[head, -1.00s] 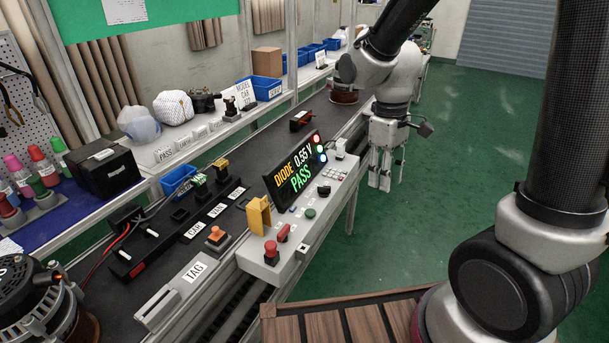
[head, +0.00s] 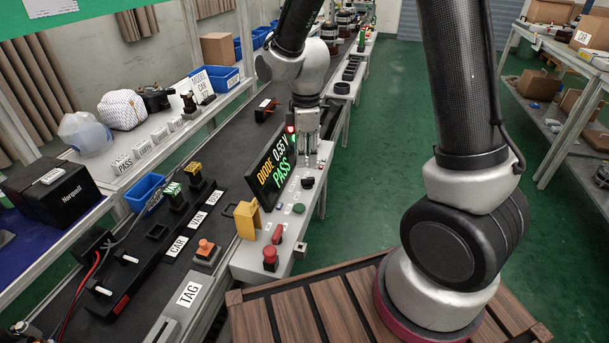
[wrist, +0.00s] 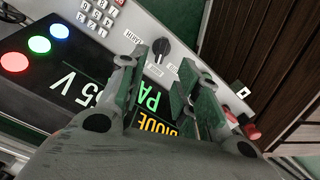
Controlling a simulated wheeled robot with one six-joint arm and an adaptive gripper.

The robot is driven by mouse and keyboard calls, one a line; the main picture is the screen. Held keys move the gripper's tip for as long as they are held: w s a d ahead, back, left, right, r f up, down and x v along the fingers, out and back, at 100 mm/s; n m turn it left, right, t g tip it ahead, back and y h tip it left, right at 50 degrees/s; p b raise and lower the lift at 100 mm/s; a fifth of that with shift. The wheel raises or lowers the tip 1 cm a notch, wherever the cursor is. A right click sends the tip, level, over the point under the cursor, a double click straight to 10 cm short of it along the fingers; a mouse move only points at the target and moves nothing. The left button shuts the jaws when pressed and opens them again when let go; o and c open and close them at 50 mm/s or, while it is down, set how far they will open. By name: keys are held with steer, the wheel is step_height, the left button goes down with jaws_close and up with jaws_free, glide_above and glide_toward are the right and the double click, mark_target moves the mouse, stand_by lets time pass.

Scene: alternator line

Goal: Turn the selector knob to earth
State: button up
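The black selector knob (wrist: 160,48) is on the light grey console in the wrist view, with small white labels around it. One label (wrist: 133,37) seems to read EARTH, upside down; the others are too small to read. In the head view the knob (head: 307,182) sits right of the display. My gripper (wrist: 161,76) is open, its two fingers apart with nothing between them. The knob shows just beyond the fingertips, near the left finger, and no contact is visible. In the head view my gripper (head: 306,140) points down behind the display's right end.
The tilted display (head: 272,172) reads DIODE 0.55 V PASS and stands close to my gripper. The console also carries a green button (head: 298,208), a red lever (head: 277,233), a red stop button (head: 270,257) and a yellow guard (head: 247,220). A keypad (wrist: 101,18) lies beside the knob.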

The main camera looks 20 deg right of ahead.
mark_target(306, 178)
step_height(306, 178, down, 8)
steer(key=shift+r, duration=0.2)
jaws_close()
